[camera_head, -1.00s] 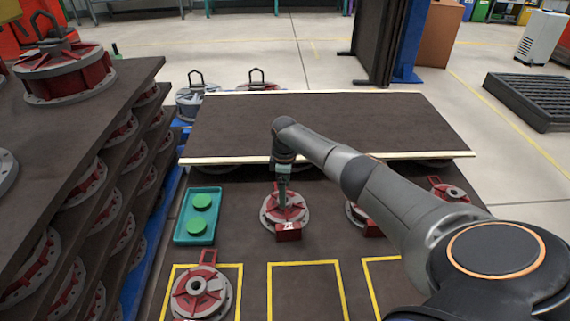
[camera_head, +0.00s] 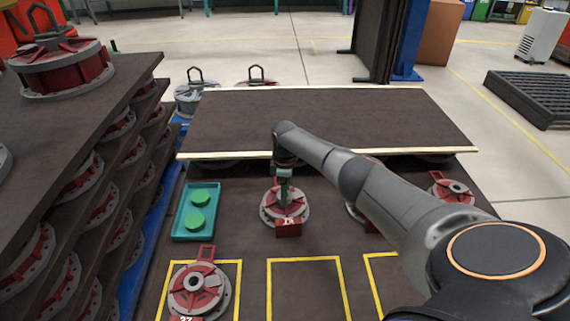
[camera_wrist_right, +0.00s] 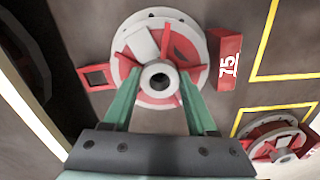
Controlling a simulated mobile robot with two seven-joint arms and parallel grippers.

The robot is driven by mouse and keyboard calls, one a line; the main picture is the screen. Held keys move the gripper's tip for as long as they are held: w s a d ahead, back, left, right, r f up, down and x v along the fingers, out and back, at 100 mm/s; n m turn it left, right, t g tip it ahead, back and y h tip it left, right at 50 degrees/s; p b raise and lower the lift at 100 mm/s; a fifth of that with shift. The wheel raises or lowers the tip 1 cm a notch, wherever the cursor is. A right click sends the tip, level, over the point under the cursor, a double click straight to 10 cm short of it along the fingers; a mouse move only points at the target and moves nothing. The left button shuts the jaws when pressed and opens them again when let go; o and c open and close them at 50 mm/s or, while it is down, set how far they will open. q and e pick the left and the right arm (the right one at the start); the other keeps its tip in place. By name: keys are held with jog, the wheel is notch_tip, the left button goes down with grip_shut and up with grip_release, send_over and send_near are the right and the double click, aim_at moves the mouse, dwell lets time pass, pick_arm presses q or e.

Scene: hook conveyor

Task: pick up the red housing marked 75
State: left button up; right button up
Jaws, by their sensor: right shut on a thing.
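The red housing marked 75 (camera_wrist_right: 222,55) has a grey round flange, red ribs and a grey hub with a hole; its red block carries the white number. It lies flat on the dark surface in the head view (camera_head: 270,213), where the number is hard to read. My right gripper (camera_head: 284,203) is down over its middle. In the right wrist view the green fingers (camera_wrist_right: 161,78) stand on either side of the hub, shut on the housing. The exact contact is hard to see. My left gripper is not in view.
A similar housing (camera_head: 183,294) lies front left in a yellow frame. More housings stand right (camera_head: 452,188), partly behind my arm. A teal tray (camera_head: 178,222) with green discs is left of the held housing. A raised dark board (camera_head: 330,115) lies behind. Middle yellow frame (camera_head: 308,290) is empty.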

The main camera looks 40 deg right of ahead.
grip_shut()
jog(key=shift+w+r, duration=0.1)
jog(key=shift+r, duration=0.05)
dwell(0.4)
